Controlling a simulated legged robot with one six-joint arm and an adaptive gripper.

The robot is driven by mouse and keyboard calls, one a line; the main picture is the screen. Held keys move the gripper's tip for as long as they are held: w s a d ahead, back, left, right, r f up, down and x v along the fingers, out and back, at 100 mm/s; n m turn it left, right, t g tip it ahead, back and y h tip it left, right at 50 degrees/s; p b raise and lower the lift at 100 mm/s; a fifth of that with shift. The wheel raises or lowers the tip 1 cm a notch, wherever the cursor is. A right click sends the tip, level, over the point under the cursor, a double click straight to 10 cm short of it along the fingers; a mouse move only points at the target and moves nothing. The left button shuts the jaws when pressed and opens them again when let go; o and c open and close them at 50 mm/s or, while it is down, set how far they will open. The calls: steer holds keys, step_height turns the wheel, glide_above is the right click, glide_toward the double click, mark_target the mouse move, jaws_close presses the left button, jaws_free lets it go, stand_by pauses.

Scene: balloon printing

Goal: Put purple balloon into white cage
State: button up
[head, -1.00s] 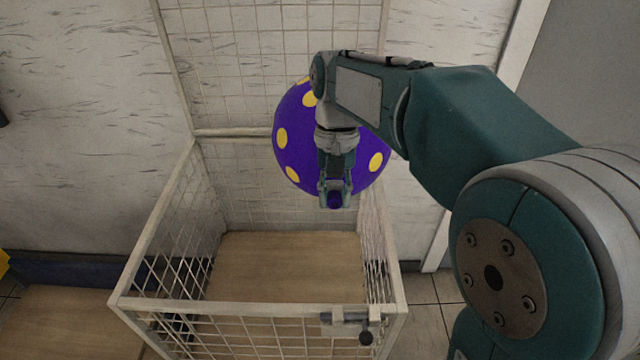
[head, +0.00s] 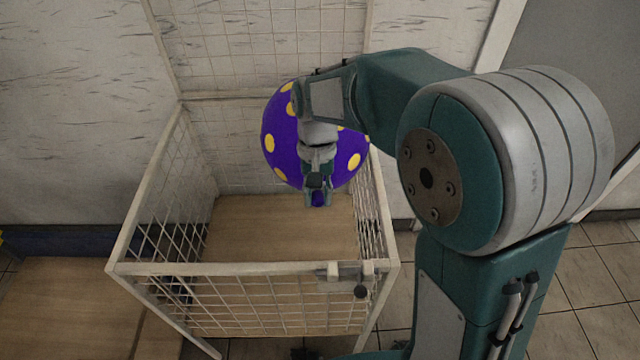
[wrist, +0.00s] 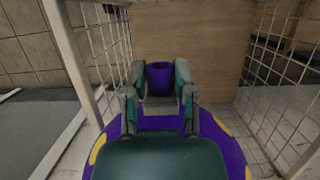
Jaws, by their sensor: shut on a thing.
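The purple balloon (head: 283,150) with yellow dots shows in the head view behind my gripper (head: 318,200). My gripper is shut on the balloon's purple neck, which shows between the fingers in the wrist view (wrist: 160,82). The balloon's round body (wrist: 225,145) fills the bottom of the wrist view, partly hidden by my gripper. The white cage (head: 240,267) has wire mesh walls, an open top and a wooden floor. In the head view the balloon overlaps the cage's back and right side, above the floor. How deep it sits against the rim I cannot tell.
A tall mesh panel (head: 265,45) rises at the cage's back, near the wall. A latch (head: 345,272) sits on the front rim. A wooden board (head: 70,305) lies at the left. Tiled floor (head: 590,290) is clear at the right.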

steer(key=shift+a+f, duration=0.25)
steer(key=shift+a, duration=0.15)
steer(key=shift+d, duration=0.2)
steer(key=o, duration=0.8)
steer(key=shift+d+r, duration=0.1)
steer(key=shift+d, duration=0.2)
steer(key=shift+o, duration=0.2)
steer(key=shift+a, duration=0.15)
steer(key=shift+a, duration=0.1)
steer(key=shift+s+a+r, duration=0.1)
steer(key=shift+s+r, duration=0.05)
steer(key=shift+s, duration=0.1)
steer(key=shift+s+r, duration=0.4)
steer(key=shift+s, duration=0.25)
steer(key=shift+s+r, duration=0.35)
steer(key=shift+s, duration=0.3)
steer(key=s+r, duration=0.4)
steer(key=s, duration=0.3)
